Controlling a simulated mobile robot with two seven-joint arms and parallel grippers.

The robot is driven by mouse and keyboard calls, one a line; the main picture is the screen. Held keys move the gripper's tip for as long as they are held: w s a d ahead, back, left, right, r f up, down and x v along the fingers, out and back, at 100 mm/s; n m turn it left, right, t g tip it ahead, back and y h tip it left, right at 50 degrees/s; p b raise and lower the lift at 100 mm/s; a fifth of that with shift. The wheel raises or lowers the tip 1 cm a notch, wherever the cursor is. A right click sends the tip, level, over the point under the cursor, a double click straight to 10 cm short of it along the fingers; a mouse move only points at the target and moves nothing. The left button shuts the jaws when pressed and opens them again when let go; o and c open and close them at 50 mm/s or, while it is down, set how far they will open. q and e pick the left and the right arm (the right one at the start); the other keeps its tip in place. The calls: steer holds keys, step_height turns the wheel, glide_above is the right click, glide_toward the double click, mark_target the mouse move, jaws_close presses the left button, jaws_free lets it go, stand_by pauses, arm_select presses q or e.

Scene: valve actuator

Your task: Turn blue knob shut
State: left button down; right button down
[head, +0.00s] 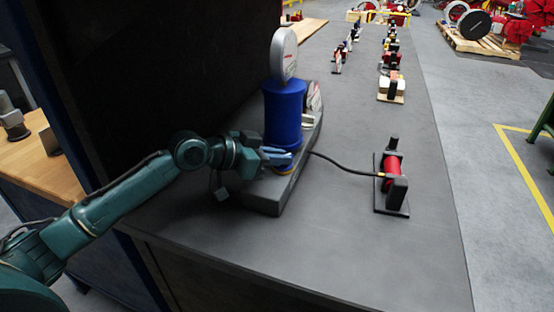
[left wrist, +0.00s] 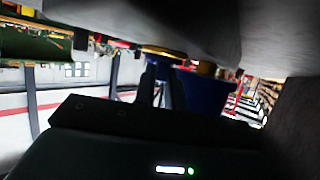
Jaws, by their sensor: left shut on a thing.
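The valve actuator stands on the grey table, with a tall blue cylinder (head: 284,112) on a dark grey base (head: 268,196) and a round gauge (head: 284,54) on top. My left gripper (head: 278,157) reaches in from the left at the foot of the cylinder, just above the base. It is shut on a small part there, which looks like the blue knob; the fingers mostly hide it. In the left wrist view, the dark fingers (left wrist: 157,86) are close together, with the blue cylinder (left wrist: 205,92) beside them. My right gripper is not in view.
A black hose (head: 340,166) runs from the base to a red cylinder on a black stand (head: 391,183) at the right. Several small units line the far table. The near table is clear. A dark panel (head: 160,70) stands behind my left arm.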

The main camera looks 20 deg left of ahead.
arm_select(q)
steer(key=shift+w+a+f+m+g+h+b, duration=0.2)
steer(key=shift+f+m+g+h+b, duration=0.4)
steer(key=shift+b, duration=0.6)
steer(key=shift+r+m+g+b, duration=0.2)
steer(key=shift+m+g+b, duration=0.25)
steer(key=shift+b, duration=0.2)
steer(key=shift+w+r+m+g+h+b, duration=0.1)
steer(key=shift+r+m+g+h+b, duration=0.05)
steer(key=shift+m+g+h+b, duration=0.65)
steer(key=shift+w+r+m+g+h+b, duration=0.15)
steer(key=shift+m+g+h+b, duration=0.3)
steer(key=shift+m+g, duration=1.6)
steer(key=shift+g, duration=0.1)
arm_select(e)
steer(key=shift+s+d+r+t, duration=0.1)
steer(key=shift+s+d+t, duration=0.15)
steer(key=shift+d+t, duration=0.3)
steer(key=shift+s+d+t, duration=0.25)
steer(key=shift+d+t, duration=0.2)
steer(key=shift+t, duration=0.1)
arm_select(q)
steer(key=c, duration=1.5)
jaws_free()
steer(key=shift+r, duration=0.1)
steer(key=shift+o, duration=0.2)
